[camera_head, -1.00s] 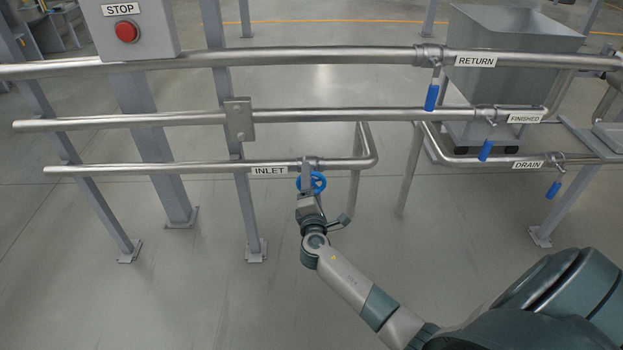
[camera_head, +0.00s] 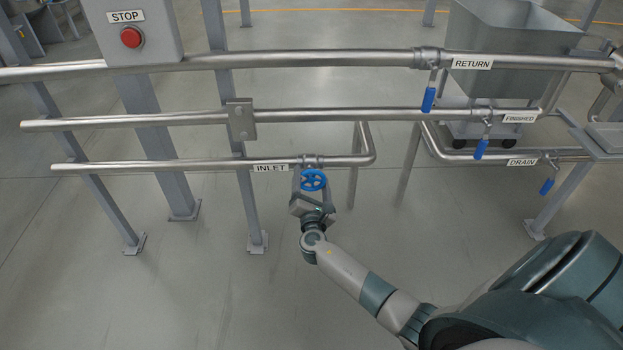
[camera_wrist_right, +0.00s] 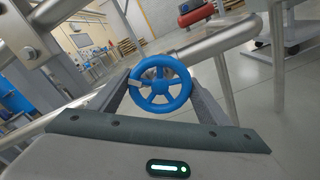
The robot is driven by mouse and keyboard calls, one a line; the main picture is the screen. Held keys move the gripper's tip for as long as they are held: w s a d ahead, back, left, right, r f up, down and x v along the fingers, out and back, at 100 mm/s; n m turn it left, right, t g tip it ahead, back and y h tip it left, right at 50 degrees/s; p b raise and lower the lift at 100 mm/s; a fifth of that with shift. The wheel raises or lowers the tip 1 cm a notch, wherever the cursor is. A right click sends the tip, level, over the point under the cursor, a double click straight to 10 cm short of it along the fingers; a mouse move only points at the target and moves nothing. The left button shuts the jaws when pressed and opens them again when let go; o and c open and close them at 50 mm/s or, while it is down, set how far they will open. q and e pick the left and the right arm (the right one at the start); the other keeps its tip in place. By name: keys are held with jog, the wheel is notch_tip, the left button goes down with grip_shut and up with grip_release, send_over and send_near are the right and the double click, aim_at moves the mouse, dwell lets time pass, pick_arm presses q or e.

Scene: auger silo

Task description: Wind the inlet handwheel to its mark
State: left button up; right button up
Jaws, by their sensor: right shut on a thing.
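The blue inlet handwheel (camera_head: 313,180) sits on the lowest pipe, just right of the INLET label (camera_head: 270,168). It also shows in the right wrist view (camera_wrist_right: 160,82), with spokes and a small light tab at its left rim. My right gripper (camera_head: 312,186) reaches up to the handwheel from below. In the right wrist view its two fingers (camera_wrist_right: 158,92) stand on either side of the wheel, and it is shut on the wheel. I cannot make out the mark. My left gripper is not in view.
The RETURN valve with a blue lever (camera_head: 428,99), the FINISHED lever (camera_head: 481,149) and the DRAIN lever (camera_head: 547,186) are to the right. A red STOP button (camera_head: 131,37) is at upper left. Grey posts and pipes cross behind the wheel. The floor in front is clear.

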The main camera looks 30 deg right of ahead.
dwell(0.3)
jog(key=o, duration=1)
jog(key=shift+f, duration=0.1)
jog(key=shift+o, duration=0.2)
jog(key=v, duration=1.7)
jog(key=shift+s+p, duration=0.25)
jog(key=shift+p, duration=0.1)
